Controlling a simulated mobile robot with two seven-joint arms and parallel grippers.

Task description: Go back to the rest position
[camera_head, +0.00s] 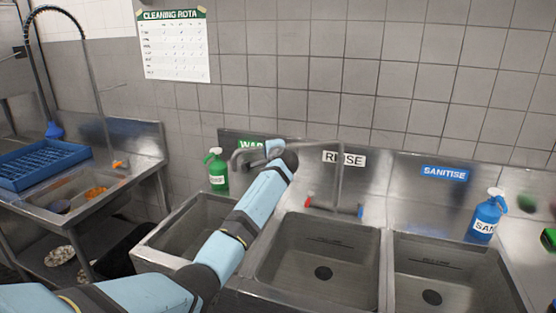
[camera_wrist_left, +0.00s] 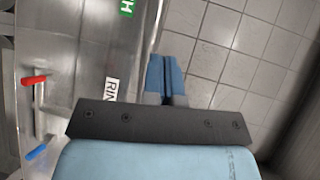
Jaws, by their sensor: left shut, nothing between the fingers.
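My left arm reaches in from the lower left over the sinks. My left gripper (camera_head: 274,148) is at the far end of the arm, in front of the sink's back panel and near the wash sign. In the left wrist view my left gripper (camera_wrist_left: 165,72) shows its blue fingers together with nothing between them, against the tiled wall. My right gripper is not in view.
A three-bowl steel sink (camera_head: 318,255) fills the front; its bowls look empty. A green spray bottle (camera_head: 217,170) and a blue spray bottle (camera_head: 486,218) stand at its back. The tap (camera_head: 325,147) is close to my left gripper. A blue rack (camera_head: 42,163) is at left.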

